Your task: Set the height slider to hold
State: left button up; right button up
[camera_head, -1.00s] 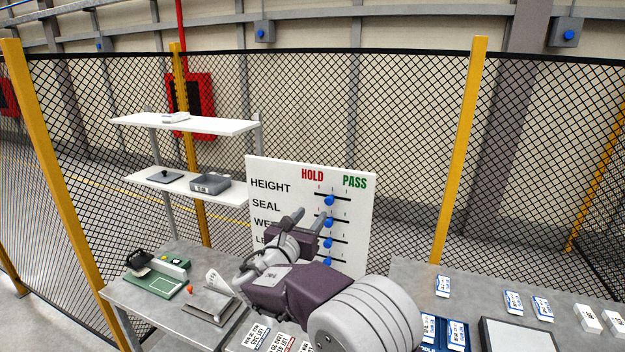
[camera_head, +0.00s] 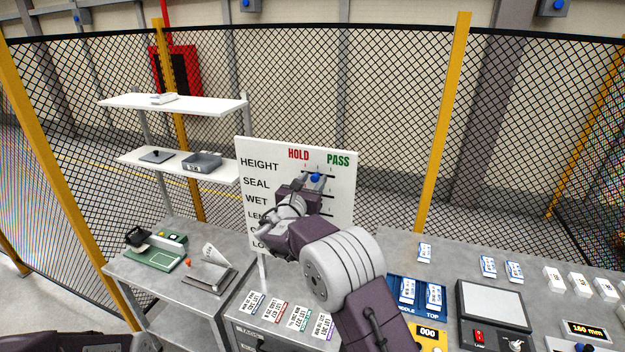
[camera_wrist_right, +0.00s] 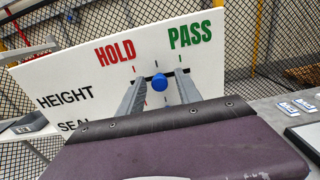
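The white board (camera_head: 340,215) stands behind the bench with red HOLD and green PASS headings and rows of sliders. The blue height knob (camera_head: 315,177) is in the top row; in the right wrist view the knob (camera_wrist_right: 159,83) sits about midway along its short dark track, between the HOLD and PASS marks. My right gripper (camera_head: 318,174) is at this row, its open fingers on either side of the knob, with gaps visible in the right wrist view (camera_wrist_right: 160,77). My right wrist hides most lower sliders. My left gripper is out of view.
A grey side table (camera_head: 160,284) with a green device stands at left, below white shelves (camera_head: 125,158). Tagged cards (camera_head: 298,318) lie in front of the board. The right bench (camera_head: 455,262) holds a blue tray (camera_head: 395,312), cards and a scale-like plate (camera_head: 490,300). Mesh fencing stands behind.

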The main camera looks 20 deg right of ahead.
jog(key=shift+w+a+f, duration=0.15)
jog(key=shift+w, duration=0.15)
grip_shut()
jog(key=shift+s, duration=0.1)
dwell(0.8)
